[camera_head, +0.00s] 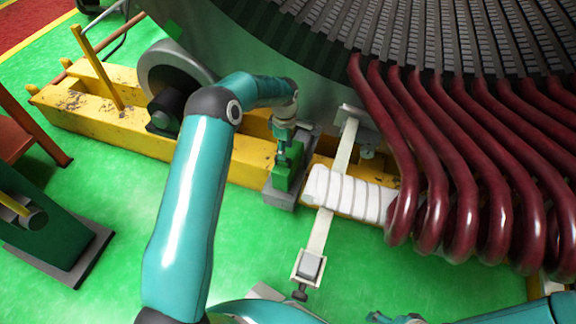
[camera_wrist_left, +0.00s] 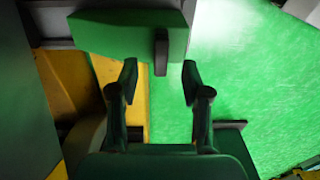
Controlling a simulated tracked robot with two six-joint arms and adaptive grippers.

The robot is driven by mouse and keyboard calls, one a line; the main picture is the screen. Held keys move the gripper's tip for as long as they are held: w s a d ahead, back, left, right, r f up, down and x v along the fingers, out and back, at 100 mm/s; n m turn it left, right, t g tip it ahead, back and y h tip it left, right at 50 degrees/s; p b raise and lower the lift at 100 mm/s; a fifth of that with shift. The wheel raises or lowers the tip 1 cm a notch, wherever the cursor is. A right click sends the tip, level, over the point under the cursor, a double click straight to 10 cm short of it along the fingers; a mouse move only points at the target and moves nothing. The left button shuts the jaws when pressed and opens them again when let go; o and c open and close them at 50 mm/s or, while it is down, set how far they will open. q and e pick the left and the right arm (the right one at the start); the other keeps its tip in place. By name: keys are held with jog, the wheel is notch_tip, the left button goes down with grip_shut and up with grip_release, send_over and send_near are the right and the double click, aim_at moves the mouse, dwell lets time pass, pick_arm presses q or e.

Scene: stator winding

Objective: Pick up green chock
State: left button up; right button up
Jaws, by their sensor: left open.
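The green chock (camera_head: 290,172) sits on a grey base beside the yellow beam, left of the white wrapped bundle. In the wrist view the green chock (camera_wrist_left: 115,33) is a block ahead of my fingertips, with a short dark tab at its right part. My left gripper (camera_head: 284,138) is at the chock's top in the head view. In the wrist view my left gripper (camera_wrist_left: 159,78) is open, with a gap between its fingers and nothing held. Whether a finger touches the chock is unclear. My right gripper (camera_head: 395,318) shows only partly at the bottom edge.
The yellow beam (camera_head: 110,125) runs behind the chock, with a grey roller (camera_head: 170,67) on it. The white wrapped bundle (camera_head: 345,194) and dark red coils (camera_head: 440,190) stand to the right. A pale strap (camera_head: 321,230) crosses the bundle.

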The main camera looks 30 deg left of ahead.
pick_arm(q)
jog(key=f, duration=0.2)
jog(key=f+b, duration=0.1)
jog(key=f, duration=0.1)
jog(key=f+b, duration=0.1)
jog(key=f, duration=0.1)
jog(key=shift+s+a+f, duration=0.15)
jog(key=shift+a+f, duration=0.05)
jog(key=shift+a, duration=0.15)
jog(key=shift+r, duration=0.15)
grip_shut()
